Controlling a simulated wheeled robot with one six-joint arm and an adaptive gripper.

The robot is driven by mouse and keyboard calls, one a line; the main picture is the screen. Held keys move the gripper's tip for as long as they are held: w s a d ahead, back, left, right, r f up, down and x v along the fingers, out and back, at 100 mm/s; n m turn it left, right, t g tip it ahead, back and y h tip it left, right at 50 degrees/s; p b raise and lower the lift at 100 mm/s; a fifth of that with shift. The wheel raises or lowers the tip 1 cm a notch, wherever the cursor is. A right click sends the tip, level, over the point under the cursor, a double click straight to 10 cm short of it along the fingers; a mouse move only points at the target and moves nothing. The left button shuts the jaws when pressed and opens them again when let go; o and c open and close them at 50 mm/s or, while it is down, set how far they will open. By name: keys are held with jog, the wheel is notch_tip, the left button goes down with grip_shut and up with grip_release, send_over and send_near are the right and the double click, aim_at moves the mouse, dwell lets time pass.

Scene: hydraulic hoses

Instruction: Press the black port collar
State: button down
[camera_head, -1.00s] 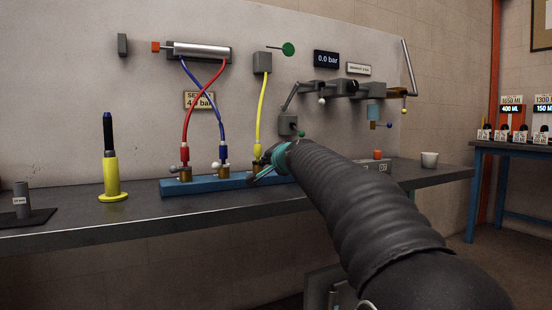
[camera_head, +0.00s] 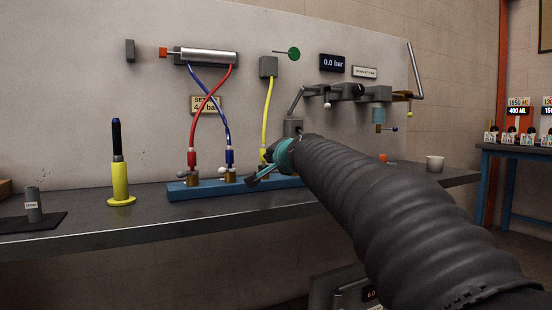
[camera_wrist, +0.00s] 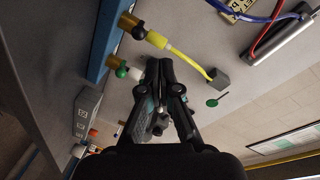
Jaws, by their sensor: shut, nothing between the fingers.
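The blue port block (camera_head: 184,191) lies on the bench below the wall panel, with red, blue and yellow hoses above it. It also shows at upper left in the wrist view (camera_wrist: 99,58). There a brass port (camera_wrist: 128,20) carries a dark knob and the yellow hose plug (camera_wrist: 157,38). Contact cannot be told.
A yellow stand with a dark rod (camera_head: 120,180) and a grey cylinder on a dark mat (camera_head: 33,205) are on the left bench. Pipes and valves (camera_head: 355,92) project from the panel. My arm hides bench at right.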

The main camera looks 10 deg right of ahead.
jog(key=s+a, duration=0.1)
jog(key=s+a+p, duration=0.1)
jog(key=s+a, duration=0.1)
jog(key=s, duration=0.1)
jog(key=shift+r+p, duration=0.3)
jog(key=shift+r, duration=0.05)
